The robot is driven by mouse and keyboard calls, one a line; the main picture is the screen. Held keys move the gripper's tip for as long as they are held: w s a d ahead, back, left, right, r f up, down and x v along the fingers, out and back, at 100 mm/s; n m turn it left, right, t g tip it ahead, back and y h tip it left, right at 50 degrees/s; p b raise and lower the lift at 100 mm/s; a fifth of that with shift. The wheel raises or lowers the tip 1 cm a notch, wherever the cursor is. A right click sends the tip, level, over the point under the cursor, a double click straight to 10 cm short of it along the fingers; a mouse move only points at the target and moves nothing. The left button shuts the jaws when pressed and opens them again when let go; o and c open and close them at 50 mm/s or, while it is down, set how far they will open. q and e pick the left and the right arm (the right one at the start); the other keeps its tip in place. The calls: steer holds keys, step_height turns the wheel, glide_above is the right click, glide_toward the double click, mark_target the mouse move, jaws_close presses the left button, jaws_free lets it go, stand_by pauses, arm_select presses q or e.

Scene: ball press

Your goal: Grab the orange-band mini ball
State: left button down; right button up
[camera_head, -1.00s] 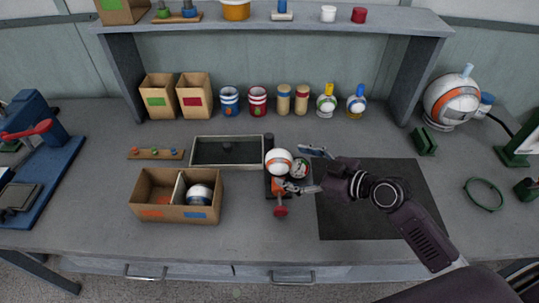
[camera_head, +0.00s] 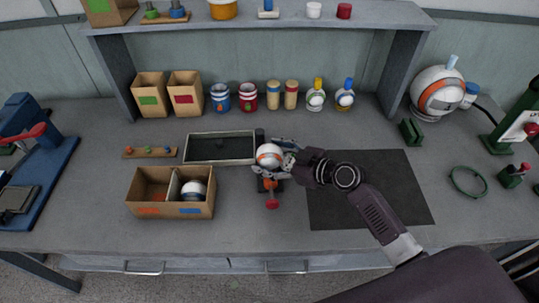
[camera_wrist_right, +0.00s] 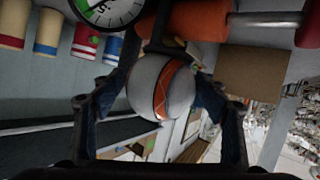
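The orange-band mini ball (camera_head: 268,153), white with an orange stripe, sits on the small press. In the right wrist view the ball (camera_wrist_right: 162,88) fills the middle between my fingers. My right gripper (camera_head: 275,157) reaches in from the right with a finger on either side of the ball. The fingers look open around it; the tips lie close to its sides, and I cannot tell whether they touch. The press shows a red knob (camera_head: 272,203) at its front. The gauge (camera_wrist_right: 108,8) shows in the wrist view. My left gripper is out of view.
A cardboard box with two compartments (camera_head: 146,205) holds a blue-banded ball (camera_head: 193,190). A dark shallow tray (camera_head: 207,150) lies behind the press on the left. A dark mat (camera_head: 385,190) lies under my right arm. Bottles, cans and boxes line the back.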

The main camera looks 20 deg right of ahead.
steer(key=c, duration=0.9)
steer(key=shift+o, duration=0.2)
steer(key=shift+r, duration=0.15)
